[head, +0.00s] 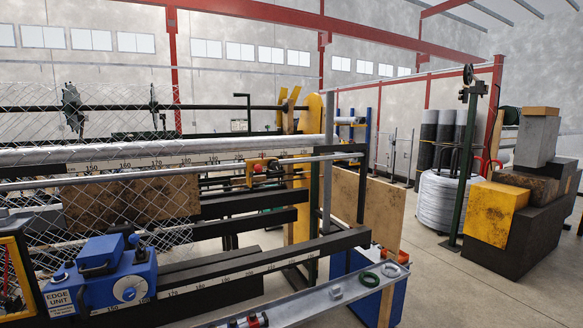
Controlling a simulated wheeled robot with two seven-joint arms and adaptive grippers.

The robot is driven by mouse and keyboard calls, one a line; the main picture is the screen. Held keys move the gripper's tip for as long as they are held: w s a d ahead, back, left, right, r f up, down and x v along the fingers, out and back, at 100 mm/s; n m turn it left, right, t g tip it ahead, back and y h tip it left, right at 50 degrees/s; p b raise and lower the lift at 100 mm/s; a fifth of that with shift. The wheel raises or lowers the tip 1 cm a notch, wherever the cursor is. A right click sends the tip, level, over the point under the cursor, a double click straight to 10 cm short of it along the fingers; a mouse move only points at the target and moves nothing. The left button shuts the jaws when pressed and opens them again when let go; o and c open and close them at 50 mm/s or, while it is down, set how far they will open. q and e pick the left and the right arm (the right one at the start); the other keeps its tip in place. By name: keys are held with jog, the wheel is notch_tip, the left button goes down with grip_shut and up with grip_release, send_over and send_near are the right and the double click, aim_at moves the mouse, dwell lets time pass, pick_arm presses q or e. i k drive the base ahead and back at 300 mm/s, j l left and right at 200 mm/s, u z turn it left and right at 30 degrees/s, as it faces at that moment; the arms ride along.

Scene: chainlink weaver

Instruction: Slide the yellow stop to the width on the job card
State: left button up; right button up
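No job card can be made out for certain. Neither of my grippers shows in the head view.
A blue edge unit (105,280) stands at the lower left by a second scale (215,280). A wire coil (447,203) and a yellow block (496,214) stand on the right. Open floor lies between.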

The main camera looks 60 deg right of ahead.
aim_at(264, 166)
jog(key=z, duration=1.65)
jog(key=i+l, duration=0.1)
jog(key=i+l+z, duration=0.15)
jog(key=l, duration=0.2)
jog(key=k, duration=0.05)
